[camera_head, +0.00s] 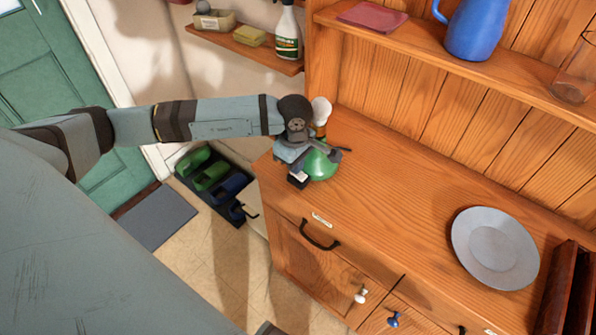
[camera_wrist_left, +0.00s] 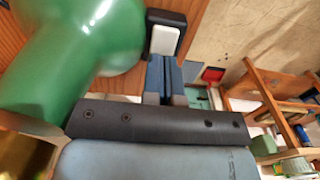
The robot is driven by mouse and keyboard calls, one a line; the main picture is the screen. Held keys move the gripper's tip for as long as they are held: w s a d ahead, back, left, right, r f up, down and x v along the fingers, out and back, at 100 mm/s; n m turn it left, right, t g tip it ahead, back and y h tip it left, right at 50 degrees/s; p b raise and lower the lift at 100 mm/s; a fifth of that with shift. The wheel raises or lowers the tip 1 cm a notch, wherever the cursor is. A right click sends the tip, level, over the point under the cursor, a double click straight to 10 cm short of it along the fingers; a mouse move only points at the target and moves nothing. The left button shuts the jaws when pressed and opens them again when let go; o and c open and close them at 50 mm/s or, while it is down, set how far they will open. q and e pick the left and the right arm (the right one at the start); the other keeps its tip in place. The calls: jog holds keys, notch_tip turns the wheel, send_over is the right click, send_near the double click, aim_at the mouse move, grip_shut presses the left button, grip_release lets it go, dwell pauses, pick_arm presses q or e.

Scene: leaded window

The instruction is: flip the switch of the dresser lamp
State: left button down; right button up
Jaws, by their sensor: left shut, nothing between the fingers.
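The dresser lamp (camera_head: 321,163) stands on the left end of the dresser top. Its green body is partly hidden by my arm, and a white bulb shows above. In the left wrist view the green lamp (camera_wrist_left: 85,45) fills the upper left, close to my gripper. Its switch, a white rocker in a black housing (camera_head: 298,180), is on the near side; it also shows in the wrist view (camera_wrist_left: 165,40). My left gripper (camera_head: 288,157) is shut and empty. Its blue-grey fingertips (camera_wrist_left: 165,68) are right at the switch; I cannot tell if they touch. My right gripper is out of view.
The wooden dresser top (camera_head: 400,190) is clear between the lamp and a grey plate (camera_head: 495,248). A small shelf with a spray bottle (camera_head: 288,32) hangs behind my arm.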

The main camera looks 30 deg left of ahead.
pick_arm(q)
jog(key=shift+f, duration=0.3)
jog(key=shift+r, duration=0.15)
jog(key=shift+r, duration=0.6)
jog(key=shift+r+p, duration=1.4)
jog(key=shift+r, duration=1.35)
